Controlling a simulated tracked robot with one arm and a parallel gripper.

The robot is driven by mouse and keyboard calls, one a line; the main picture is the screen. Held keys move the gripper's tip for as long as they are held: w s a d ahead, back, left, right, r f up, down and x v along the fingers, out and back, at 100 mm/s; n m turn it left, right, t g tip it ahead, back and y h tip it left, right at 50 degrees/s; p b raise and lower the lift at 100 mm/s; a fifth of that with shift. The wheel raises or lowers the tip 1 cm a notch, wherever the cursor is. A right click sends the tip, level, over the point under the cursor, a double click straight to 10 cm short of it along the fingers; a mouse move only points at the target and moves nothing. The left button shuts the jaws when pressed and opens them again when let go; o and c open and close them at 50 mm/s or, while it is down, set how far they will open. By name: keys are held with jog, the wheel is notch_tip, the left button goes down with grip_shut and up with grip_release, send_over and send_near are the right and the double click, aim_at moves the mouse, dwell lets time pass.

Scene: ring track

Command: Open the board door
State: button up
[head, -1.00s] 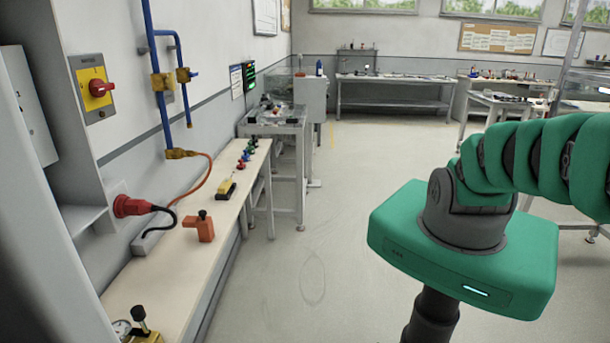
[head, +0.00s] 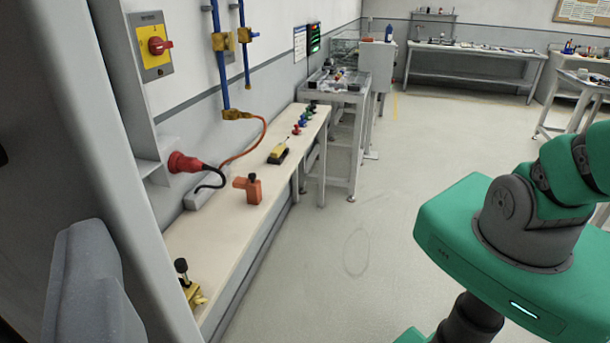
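A large pale grey panel (head: 62,120) fills the left edge of the head view, close to the camera. It may be the board door or the side of the board's cabinet; I cannot tell which. No handle shows on it. A grey rounded piece (head: 92,285) stands in front of it at the lower left; it looks like part of my gripper. Only this one piece shows, so the gap between the fingers is hidden. I cannot tell whether it touches the panel.
A red switch on a yellow plate (head: 155,45) is on the wall, with a red plug (head: 186,162) below. A narrow bench (head: 222,235) carries an orange block (head: 250,188) and small valves. Open floor (head: 370,200) lies right of it. My green body is at lower right.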

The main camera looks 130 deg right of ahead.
jog(key=s+b, duration=0.4)
jog(key=s, duration=0.3)
jog(key=shift+r, duration=0.15)
dwell(0.7)
jog(key=shift+s, duration=0.1)
